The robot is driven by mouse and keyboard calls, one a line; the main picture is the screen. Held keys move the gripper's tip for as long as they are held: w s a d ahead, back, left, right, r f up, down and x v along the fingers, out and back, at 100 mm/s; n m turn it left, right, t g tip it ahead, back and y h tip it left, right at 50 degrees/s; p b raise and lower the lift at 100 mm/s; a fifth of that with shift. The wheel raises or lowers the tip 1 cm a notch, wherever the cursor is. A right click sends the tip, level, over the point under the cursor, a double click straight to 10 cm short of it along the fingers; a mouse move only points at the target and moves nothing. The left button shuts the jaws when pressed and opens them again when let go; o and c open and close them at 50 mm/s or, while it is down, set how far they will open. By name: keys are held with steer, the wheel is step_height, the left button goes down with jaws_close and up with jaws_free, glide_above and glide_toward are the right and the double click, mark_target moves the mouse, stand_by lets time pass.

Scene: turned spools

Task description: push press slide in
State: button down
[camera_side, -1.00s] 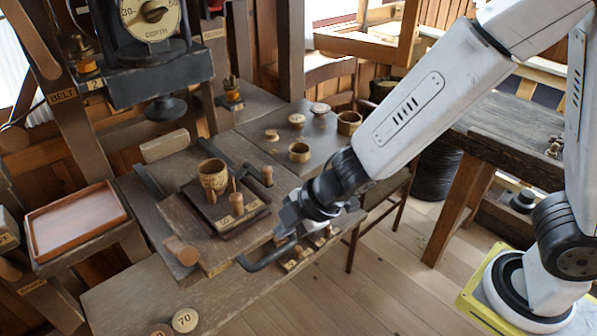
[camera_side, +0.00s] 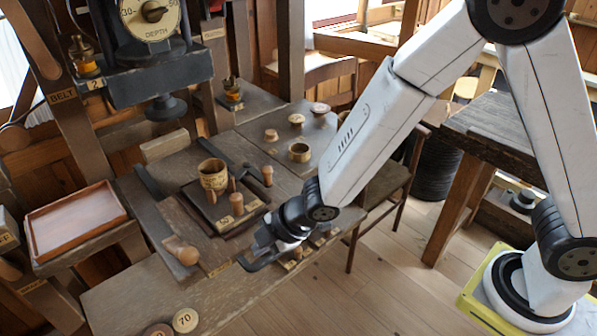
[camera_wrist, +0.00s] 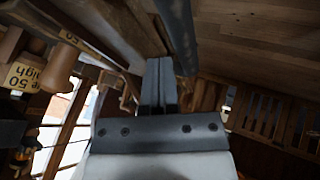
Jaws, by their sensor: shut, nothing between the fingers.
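The press (camera_side: 160,85) stands at the back left in the side view, with a dark round pressing head (camera_side: 166,107). The slide board (camera_side: 195,225) lies in front of it between dark rails. A turned wooden cup (camera_side: 213,174) stands on the slide's plate (camera_side: 222,208), with wooden pegs beside it. My gripper (camera_side: 258,248) is at the slide's front edge, by a dark bent bar (camera_side: 262,264). In the wrist view my shut fingers (camera_wrist: 160,75) are beside a dark bar (camera_wrist: 178,35). Whether they touch it I cannot tell.
A wooden knob (camera_side: 181,250) sticks up left of my gripper. An empty wooden tray (camera_side: 75,222) is at the left. Small turned pieces and a bowl (camera_side: 299,152) stand on the table behind. Round discs (camera_side: 185,320) lie at the front.

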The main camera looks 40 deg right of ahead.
mark_target(235, 220)
steer(key=shift+w+a+f, duration=0.15)
steer(key=shift+w+f, duration=0.05)
steer(key=shift+f, duration=0.1)
stand_by(0.4)
steer(key=shift+w+a, duration=0.1)
steer(key=shift+w, duration=4.35)
steer(key=shift+s+d+r, duration=0.1)
steer(key=shift+d, duration=0.1)
steer(key=shift+v, duration=4.85)
